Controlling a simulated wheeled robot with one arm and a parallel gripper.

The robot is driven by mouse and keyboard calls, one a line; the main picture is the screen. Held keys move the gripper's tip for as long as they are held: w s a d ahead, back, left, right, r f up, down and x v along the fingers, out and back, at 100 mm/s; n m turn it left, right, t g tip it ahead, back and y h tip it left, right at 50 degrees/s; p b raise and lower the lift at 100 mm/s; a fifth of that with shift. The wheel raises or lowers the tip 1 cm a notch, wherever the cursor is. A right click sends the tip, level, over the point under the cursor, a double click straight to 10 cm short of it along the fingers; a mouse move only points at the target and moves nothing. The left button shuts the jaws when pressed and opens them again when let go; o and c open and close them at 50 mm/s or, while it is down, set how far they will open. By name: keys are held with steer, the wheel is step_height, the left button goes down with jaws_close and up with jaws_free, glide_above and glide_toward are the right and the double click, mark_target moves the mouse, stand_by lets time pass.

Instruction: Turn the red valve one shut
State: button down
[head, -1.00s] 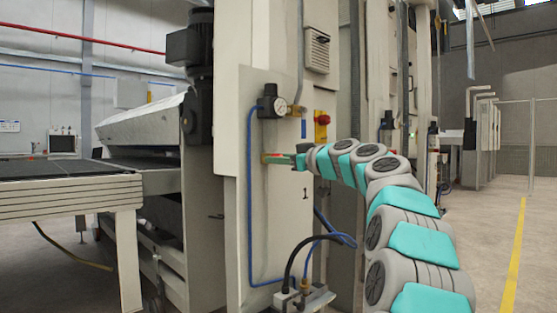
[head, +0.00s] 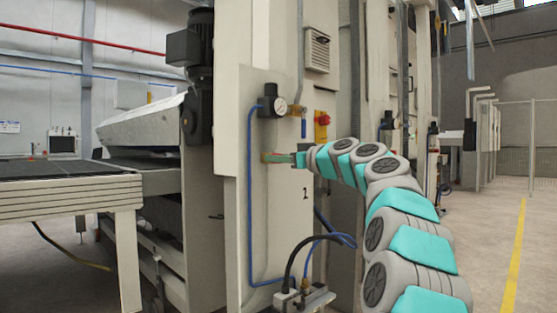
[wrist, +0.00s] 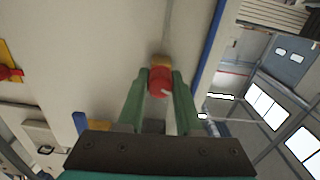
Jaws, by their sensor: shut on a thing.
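The red valve (wrist: 160,80) shows in the wrist view as a small round red handle on a brass-coloured base (wrist: 161,61) against the cream panel. My gripper (wrist: 160,90) is shut on it, with one green finger on each side. In the head view my gripper (head: 284,158) reaches the panel from the right, just above a printed "1". There the brass valve body (head: 266,157) shows at the fingertips, and the fingers largely hide the red handle.
A pressure gauge (head: 280,106) and a blue lever (head: 303,127) sit above my gripper. A red knob on a yellow plate (head: 322,119) is to the upper right. A blue hose (head: 249,200) runs down the panel on the left. Open floor lies at right.

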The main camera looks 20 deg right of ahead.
steer(key=c, duration=0.6)
jaws_free()
steer(key=shift+s, duration=0.1)
steer(key=shift+b+v, duration=0.5)
steer(key=shift+v, duration=3.3)
